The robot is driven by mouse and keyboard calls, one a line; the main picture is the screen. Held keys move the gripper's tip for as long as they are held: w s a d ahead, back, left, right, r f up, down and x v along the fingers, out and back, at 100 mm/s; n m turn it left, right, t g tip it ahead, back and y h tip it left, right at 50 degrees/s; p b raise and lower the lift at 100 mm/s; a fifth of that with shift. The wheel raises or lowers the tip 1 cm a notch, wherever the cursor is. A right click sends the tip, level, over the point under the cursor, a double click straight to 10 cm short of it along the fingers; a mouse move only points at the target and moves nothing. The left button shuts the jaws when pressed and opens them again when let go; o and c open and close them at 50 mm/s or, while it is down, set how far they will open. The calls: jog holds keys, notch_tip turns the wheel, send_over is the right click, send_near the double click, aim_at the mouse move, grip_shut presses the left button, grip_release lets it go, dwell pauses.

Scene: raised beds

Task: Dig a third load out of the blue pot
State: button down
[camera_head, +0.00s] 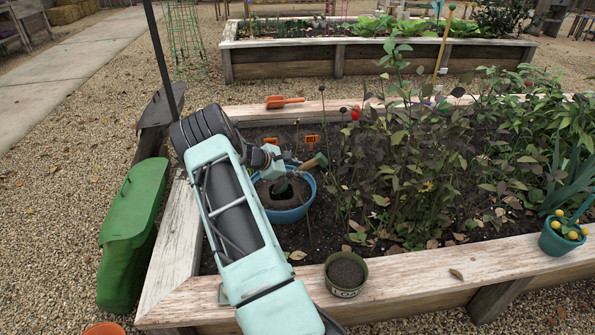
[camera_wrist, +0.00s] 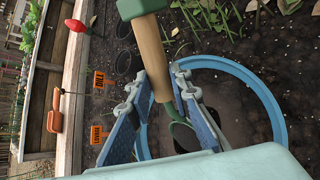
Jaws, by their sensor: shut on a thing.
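The blue pot (camera_head: 288,216) sits in the soil of the near raised bed, with dark soil inside. It also shows in the wrist view (camera_wrist: 272,98). My gripper (camera_wrist: 160,80) is shut on the wooden handle of a trowel (camera_wrist: 152,50) with a green butt and a green metal end. The handle (camera_head: 308,164) sticks out to the right of my gripper in the head view. The trowel's green end points down inside the pot's rim; my gripper partly hides it, and I cannot tell how deep it is or whether it carries soil.
A small dark green pot of soil (camera_head: 346,274) stands on the bed's front board. An orange hand trowel (camera_head: 284,102) lies on the back board. Orange labels (camera_wrist: 98,80) stand behind the blue pot. Leafy plants (camera_head: 420,160) fill the bed to the right.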

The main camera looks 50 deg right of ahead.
notch_tip(320, 180, up, 11)
jog(key=p, duration=0.6)
jog(key=shift+p, duration=0.3)
jog(key=t+y+p, duration=0.1)
jog(key=p, duration=0.1)
jog(key=r+m+t+y+p, duration=0.1)
jog(key=t+y+p, duration=0.1)
jog(key=shift+m, duration=0.3)
dwell(0.3)
jog(key=shift+w+a, duration=0.1)
